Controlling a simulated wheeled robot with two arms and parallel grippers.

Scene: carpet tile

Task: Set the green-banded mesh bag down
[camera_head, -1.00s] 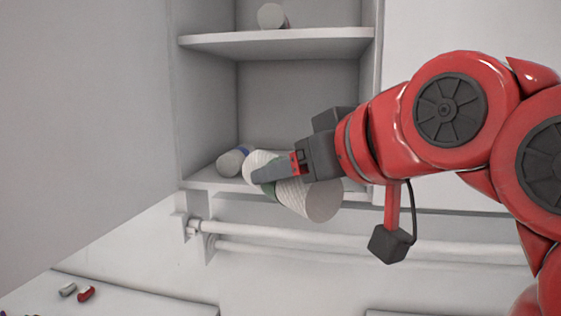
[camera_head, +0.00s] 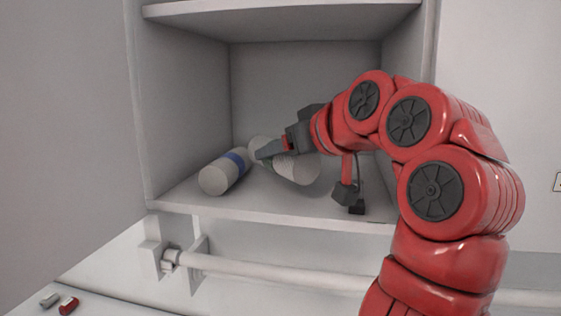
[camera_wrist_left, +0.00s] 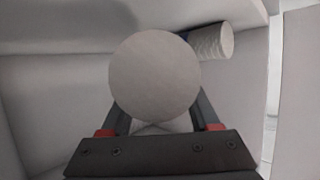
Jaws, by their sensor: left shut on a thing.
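The green-banded mesh bag (camera_head: 299,169) is a pale, ribbed cylinder lying tilted inside the open cupboard, low over the shelf board (camera_head: 270,207). My left gripper (camera_head: 265,155) is shut around its middle, and the fingers hide most of the green band. I cannot tell if the bag touches the board. In the left wrist view, the bag's round pale end (camera_wrist_left: 155,76) sits between the fingers of my left gripper (camera_wrist_left: 160,108). My right gripper is not in view.
A pale blue-banded cylinder (camera_head: 225,172) lies on the board just left of the bag. An upper shelf (camera_head: 280,20) is overhead, and a side wall (camera_head: 182,110) stands at left. A white pipe (camera_head: 270,271) runs below. Small grey (camera_head: 49,300) and red (camera_head: 68,305) cylinders lie lower left.

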